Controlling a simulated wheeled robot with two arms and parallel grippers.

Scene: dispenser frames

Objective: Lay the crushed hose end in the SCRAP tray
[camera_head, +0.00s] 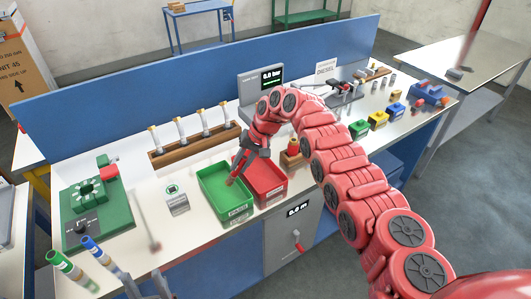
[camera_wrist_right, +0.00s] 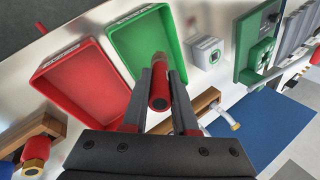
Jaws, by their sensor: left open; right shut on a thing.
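My right gripper (camera_head: 245,160) is shut on a short red hose end (camera_wrist_right: 161,92), which has a dark open end facing the wrist camera. In the head view, the hose end hangs over the right side of the green tray (camera_head: 212,199), close to the red tray (camera_head: 276,199). Both trays are open and side by side; in the wrist view the red tray (camera_wrist_right: 50,97) and green tray (camera_wrist_right: 116,46) look empty. The tray labels are too small to read surely. My left gripper (camera_head: 145,284) is open at the bottom edge, partly cut off.
A wooden rack (camera_head: 197,145) with several upright fittings stands behind the trays. A green fixture (camera_head: 95,206) is at the left, with a small grey block (camera_head: 177,203) beside it. A brass-and-red fitting (camera_head: 293,147) stands right of the red tray. Bins line the right.

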